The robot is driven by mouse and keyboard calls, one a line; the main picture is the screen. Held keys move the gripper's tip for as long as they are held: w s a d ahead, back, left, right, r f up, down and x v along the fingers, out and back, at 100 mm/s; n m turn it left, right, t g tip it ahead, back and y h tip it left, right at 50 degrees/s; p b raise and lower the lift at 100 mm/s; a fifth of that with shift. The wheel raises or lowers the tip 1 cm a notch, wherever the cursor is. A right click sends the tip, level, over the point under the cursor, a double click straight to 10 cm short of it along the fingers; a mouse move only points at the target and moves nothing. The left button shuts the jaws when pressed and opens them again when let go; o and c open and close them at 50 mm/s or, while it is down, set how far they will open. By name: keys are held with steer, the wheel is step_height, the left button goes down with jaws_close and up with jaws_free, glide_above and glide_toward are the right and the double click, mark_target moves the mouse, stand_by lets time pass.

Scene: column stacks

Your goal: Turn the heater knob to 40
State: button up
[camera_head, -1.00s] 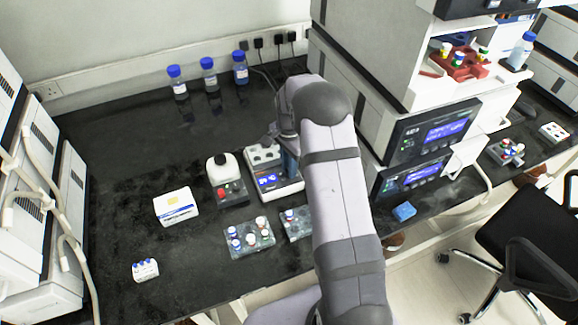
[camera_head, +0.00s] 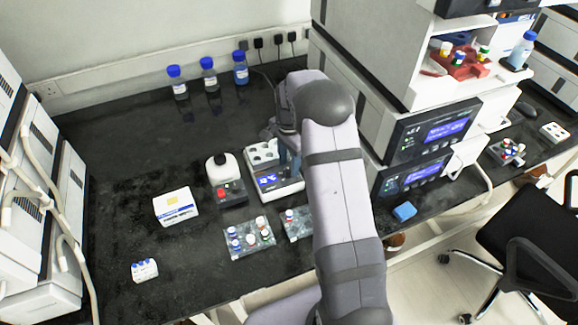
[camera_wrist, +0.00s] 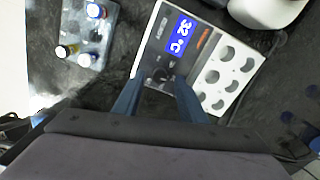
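The heater (camera_head: 291,190) is a white block with a blue display and round wells. In the wrist view the heater (camera_wrist: 222,103) fills the upper middle, and its display (camera_wrist: 180,36) appears to read 32 °C. A dark knob (camera_wrist: 160,76) is on the panel below the display, partly hard to make out. My gripper (camera_wrist: 158,80) has its two blue fingers apart, one on either side of the knob area, with no clear contact visible. In the head view my gripper (camera_head: 290,160) is over the heater, and my arm hides part of it.
A dark-based device with a white top (camera_head: 222,168) stands left of the heater. Vial racks (camera_head: 248,239) are in front, one partly behind my arm. A white box (camera_head: 175,206) sits further left. Instruments with screens (camera_head: 437,128) stand close on the right.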

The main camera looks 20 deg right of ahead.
mark_target(289, 170)
steer(key=shift+r+b, duration=0.55)
steer(key=shift+r, duration=2.3)
steer(key=shift+s+a+r, duration=0.1)
steer(key=shift+s, duration=0.05)
steer(key=s+a+n, duration=0.3)
steer(key=s+n, duration=0.2)
steer(key=s, duration=0.4)
steer(key=s+a+n, duration=0.3)
steer(key=s+n, duration=0.2)
steer(key=s, duration=0.3)
steer(key=s+a+r+n, duration=0.1)
steer(key=s+a+n, duration=0.3)
steer(key=s, duration=0.5)
steer(key=shift+s+n, duration=0.3)
steer(key=shift+n, duration=0.2)
steer(key=shift+r+p, duration=0.1)
steer(key=shift+p, duration=0.2)
